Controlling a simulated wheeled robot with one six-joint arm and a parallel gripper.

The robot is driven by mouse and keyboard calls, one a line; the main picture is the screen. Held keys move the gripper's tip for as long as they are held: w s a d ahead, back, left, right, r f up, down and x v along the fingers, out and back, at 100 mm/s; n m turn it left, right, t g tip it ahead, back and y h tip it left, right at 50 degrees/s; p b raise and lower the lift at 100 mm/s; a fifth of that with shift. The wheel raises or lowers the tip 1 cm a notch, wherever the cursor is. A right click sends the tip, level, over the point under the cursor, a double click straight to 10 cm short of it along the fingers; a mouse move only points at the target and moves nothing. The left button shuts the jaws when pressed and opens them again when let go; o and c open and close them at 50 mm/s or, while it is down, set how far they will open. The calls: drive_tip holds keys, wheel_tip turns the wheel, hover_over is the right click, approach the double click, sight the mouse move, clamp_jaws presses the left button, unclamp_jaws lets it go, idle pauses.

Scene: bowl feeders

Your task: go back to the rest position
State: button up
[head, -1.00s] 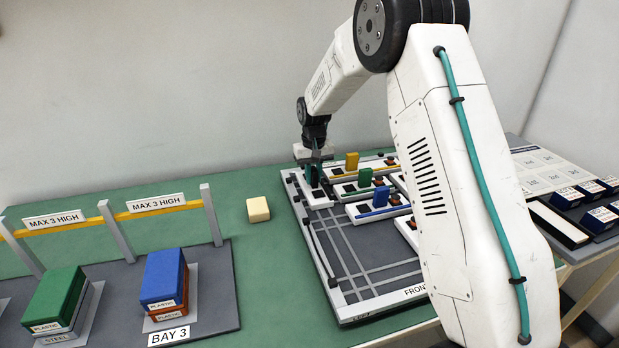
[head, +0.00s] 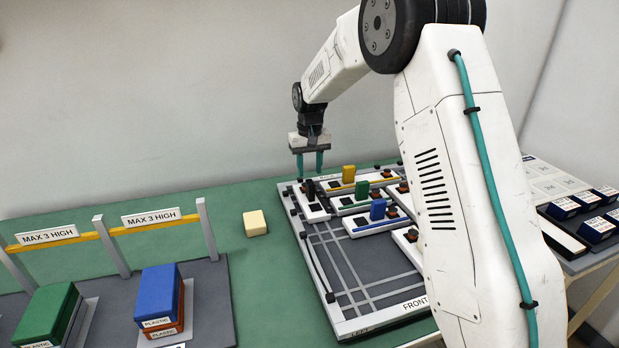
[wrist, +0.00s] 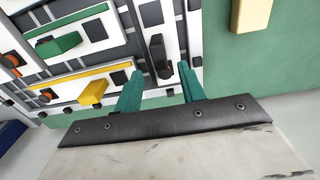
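My gripper (head: 310,163) hangs fingers-down above the back left part of the board. Its two teal fingers are apart with nothing between them; the wrist view also shows the open fingers (wrist: 158,80). A black upright block (head: 311,189) stands on a white strip of the board just below the fingers, and it shows between and beyond them in the wrist view (wrist: 159,57). My arm reaches in from the right side of the head view.
The board (head: 367,272) carries a yellow block (head: 348,174), a green block (head: 362,190) and a blue block (head: 378,209). A cream block (head: 255,223) lies on the green table left of it. Stacked bricks (head: 158,295) and posts (head: 207,230) stand at left.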

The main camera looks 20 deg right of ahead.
drive_tip(key=shift+r, duration=0.25)
drive_tip(key=shift+g, duration=0.6)
drive_tip(key=s, duration=0.1)
drive_tip(key=s+f, duration=0.1)
drive_tip(key=s, duration=0.2)
drive_tip(key=shift+s+a+f, duration=0.15)
drive_tip(key=shift+f, duration=0.25)
drive_tip(key=s+a+r+t, duration=0.1)
drive_tip(key=s+r, duration=0.3)
drive_tip(key=s, duration=1)
drive_tip(key=s+a+r, duration=0.1)
drive_tip(key=s+r, duration=0.4)
drive_tip(key=s, duration=0.9)
drive_tip(key=s+a+r+n+t, duration=0.1)
drive_tip(key=s+r, duration=0.4)
drive_tip(key=s, duration=0.9)
drive_tip(key=shift+s+a+t, duration=0.15)
drive_tip(key=shift+a+t, duration=0.15)
drive_tip(key=shift+a, duration=0.1)
drive_tip(key=shift+d+r, duration=0.1)
drive_tip(key=shift+d, duration=0.05)
